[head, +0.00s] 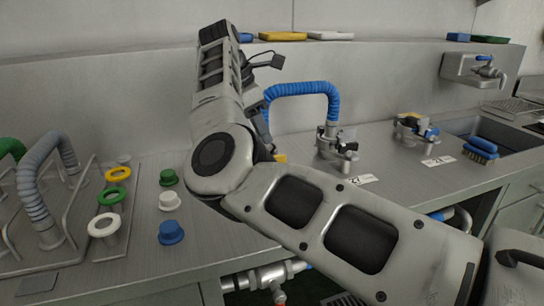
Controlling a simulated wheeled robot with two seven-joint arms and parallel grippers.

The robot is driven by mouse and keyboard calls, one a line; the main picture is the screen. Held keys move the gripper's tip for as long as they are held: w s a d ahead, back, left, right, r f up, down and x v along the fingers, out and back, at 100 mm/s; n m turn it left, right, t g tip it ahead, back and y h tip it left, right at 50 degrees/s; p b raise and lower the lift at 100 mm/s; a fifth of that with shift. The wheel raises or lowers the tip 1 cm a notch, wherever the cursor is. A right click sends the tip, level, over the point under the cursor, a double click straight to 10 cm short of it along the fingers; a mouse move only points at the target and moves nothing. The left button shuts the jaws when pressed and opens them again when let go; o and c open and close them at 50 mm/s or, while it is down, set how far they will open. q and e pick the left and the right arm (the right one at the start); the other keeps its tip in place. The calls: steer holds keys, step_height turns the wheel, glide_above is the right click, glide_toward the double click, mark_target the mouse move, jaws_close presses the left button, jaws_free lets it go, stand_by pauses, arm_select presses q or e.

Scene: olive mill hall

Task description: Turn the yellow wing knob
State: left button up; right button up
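My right arm comes in from the lower right, bends at a large round joint and rises up the middle of the head view. It hides much of the worktop behind it. My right gripper's fingertips are hidden behind this arm, so I cannot see whether they are open or shut. A small yellow piece (280,158) shows just right of the round joint; it may be part of the yellow wing knob, but most of it is covered. I cannot tell whether the gripper touches it. My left gripper is not in view.
A ribbed blue hose (300,88) arches to a metal fitting (335,145). Another fitting (410,128) with yellow and black parts stands right, near a blue brush (481,148) and a sink (500,132). Coloured rings and plugs (171,232) lie left, beside a grey hose (35,190).

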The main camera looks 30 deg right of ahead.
steer(key=x, duration=0.7)
steer(key=shift+r, duration=0.1)
jaws_close()
